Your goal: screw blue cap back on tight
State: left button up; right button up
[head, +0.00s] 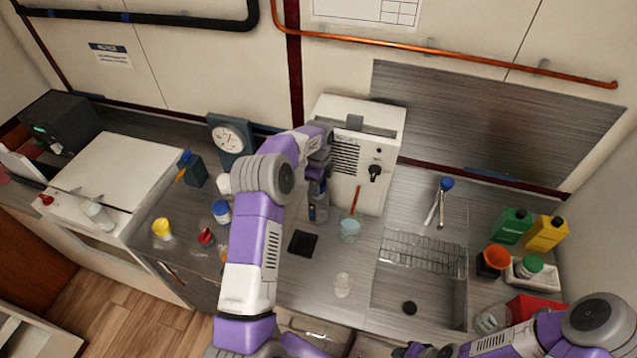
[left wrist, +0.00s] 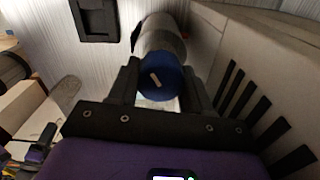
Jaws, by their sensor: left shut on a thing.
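A blue cap (left wrist: 160,80) with a pale mark sits on the top of a grey bottle (left wrist: 160,38) in the left wrist view. My left gripper (left wrist: 160,88) is shut on the cap, a finger on each side. In the head view, my left gripper (head: 317,184) points down over the bottle (head: 318,209), which stands on the counter in front of the white box. Whether any thread gap is left under the cap cannot be seen. My right gripper (head: 428,350) shows only partly at the bottom edge, and its fingers are unclear.
The white box (head: 375,135) with vents and a knob stands close beside the bottle. A black pad (head: 303,243) lies in front. A beaker (head: 349,231) with a red stick, a clear glass (head: 343,285) and a blue-lidded jar (head: 221,211) are nearby. The sink (head: 415,285) is at right.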

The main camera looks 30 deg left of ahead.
pick_arm(q)
jog(key=shift+f, duration=0.4)
jog(key=o, duration=1.2)
jog(key=shift+r, duration=0.1)
notch_tip(320, 180, up, 8)
jog(key=shift+f+b, duration=0.25)
jog(key=shift+b, duration=0.25)
jog(key=shift+c, duration=0.2)
